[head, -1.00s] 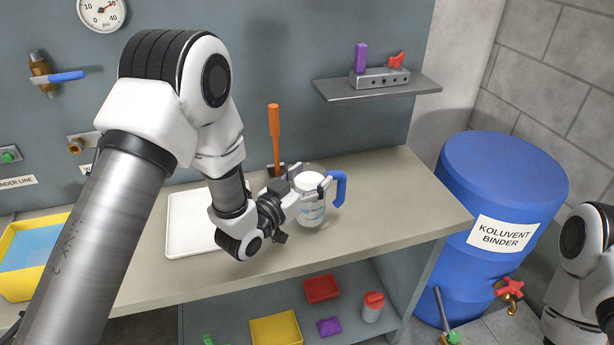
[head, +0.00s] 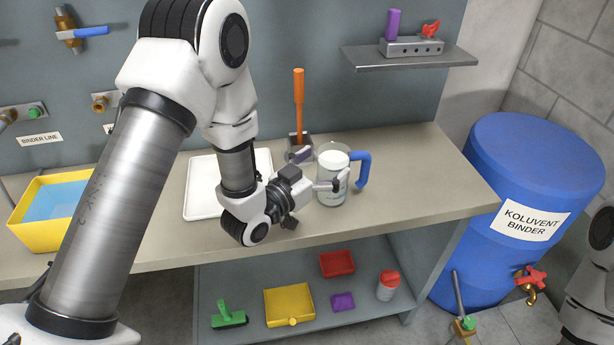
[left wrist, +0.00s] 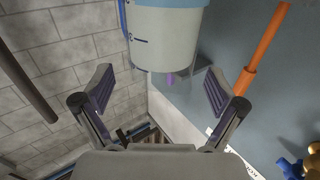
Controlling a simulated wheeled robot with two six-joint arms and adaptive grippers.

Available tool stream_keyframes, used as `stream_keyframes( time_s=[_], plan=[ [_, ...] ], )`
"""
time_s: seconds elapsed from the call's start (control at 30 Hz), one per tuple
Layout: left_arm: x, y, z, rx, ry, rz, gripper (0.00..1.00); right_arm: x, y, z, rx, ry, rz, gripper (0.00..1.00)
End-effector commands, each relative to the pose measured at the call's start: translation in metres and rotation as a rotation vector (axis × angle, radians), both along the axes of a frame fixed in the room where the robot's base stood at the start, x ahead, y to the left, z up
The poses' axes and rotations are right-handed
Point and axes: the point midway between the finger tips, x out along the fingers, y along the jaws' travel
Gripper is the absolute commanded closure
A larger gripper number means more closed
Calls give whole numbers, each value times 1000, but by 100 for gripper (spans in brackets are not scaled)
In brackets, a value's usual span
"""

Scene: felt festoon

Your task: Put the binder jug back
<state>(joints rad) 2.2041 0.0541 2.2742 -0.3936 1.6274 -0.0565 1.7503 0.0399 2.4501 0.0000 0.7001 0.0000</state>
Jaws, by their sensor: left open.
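The binder jug (head: 333,190) is a clear jug with white contents and a blue handle (head: 362,168) on its right. It stands upright on the workbench (head: 410,180). My left gripper (head: 319,170) is open at the jug's left side, with one finger overlapping the jug in the head view. In the left wrist view the jug (left wrist: 167,40) is ahead of the spread fingers (left wrist: 155,93), with a visible gap on both sides. My right gripper is out of view.
An orange-handled tool (head: 299,100) stands upright behind the jug. A white tray (head: 203,190) lies left. The blue binder drum (head: 530,180) stands right of the bench. A wall shelf (head: 410,58) hangs above. Bench space right of the jug is clear.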

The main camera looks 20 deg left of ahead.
Motion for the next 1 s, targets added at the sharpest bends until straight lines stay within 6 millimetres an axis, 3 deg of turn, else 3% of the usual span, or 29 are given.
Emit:
stream_keyframes(
  time_s=[0.23,0.3,0.4,1.0],
  plan=[
    [-64,25,-4,-7,4,6,5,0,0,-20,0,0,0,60],
    [-73,27,8,-4,7,1,5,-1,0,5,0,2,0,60],
    [-82,30,5,-1,5,0,5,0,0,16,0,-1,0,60],
    [-86,31,-1,0,0,0,5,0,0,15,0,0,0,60]
  ],
)
